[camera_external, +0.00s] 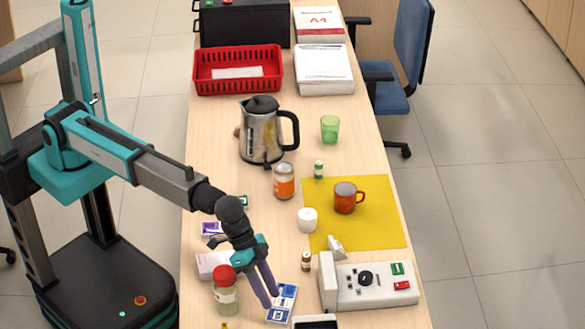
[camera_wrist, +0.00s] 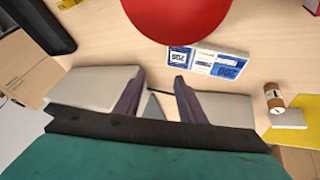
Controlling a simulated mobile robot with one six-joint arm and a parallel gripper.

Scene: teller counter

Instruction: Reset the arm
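My arm reaches out over the counter (camera_external: 225,140) from its left side. My gripper (camera_external: 272,298) points down near the front of the counter, beside a jar with a red lid (camera_external: 225,275) and over a blue-and-white box (camera_external: 282,303). In the wrist view its two fingers (camera_wrist: 157,85) stand apart with nothing held between them. The red lid (camera_wrist: 180,12) fills the top middle of that view, and the blue-and-white box (camera_wrist: 208,62) lies just beyond the fingers. The gap between the fingertips and the counter cannot be judged.
A steel kettle (camera_external: 262,135), an orange can (camera_external: 284,181), a white cup (camera_external: 307,220) and a red mug (camera_external: 346,197) on a yellow mat (camera_external: 390,228) stand farther back. A small brown bottle (camera_external: 306,262) and a white device (camera_external: 372,286) are right of my gripper.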

